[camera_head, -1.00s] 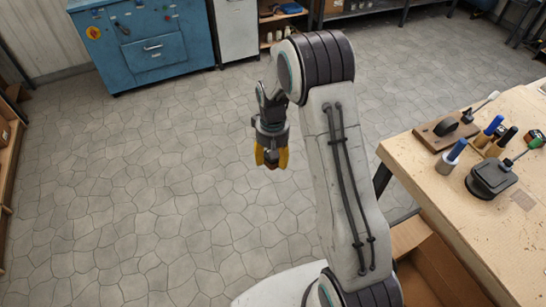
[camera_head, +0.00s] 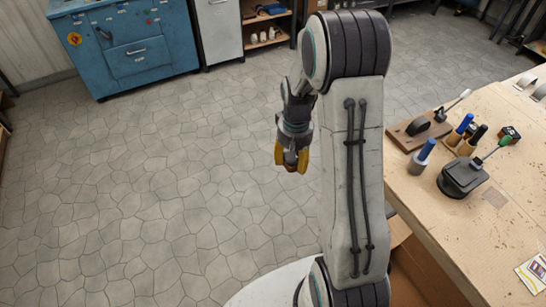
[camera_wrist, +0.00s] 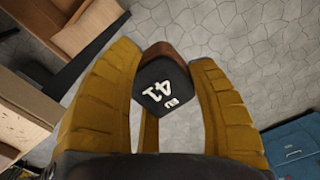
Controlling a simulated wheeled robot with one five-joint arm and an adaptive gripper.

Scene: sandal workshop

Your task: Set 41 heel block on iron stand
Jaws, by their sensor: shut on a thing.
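The 41 heel block (camera_wrist: 161,92) is held between the yellow fingers of my gripper (camera_wrist: 165,110). In the wrist view its dark face carries a white "41" and "EU", and a brown layer shows along its far edge. In the head view my gripper (camera_head: 291,160) hangs over bare floor, left of the workbench and clear of it, with only a small brown bit of the block showing. I cannot tell for certain which thing is the iron stand; a dark squat metal piece (camera_head: 461,179) and a wooden base with a dark upright piece (camera_head: 419,131) stand on the bench.
A blue cabinet (camera_head: 130,45) stands at the back left. The middle floor is open.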

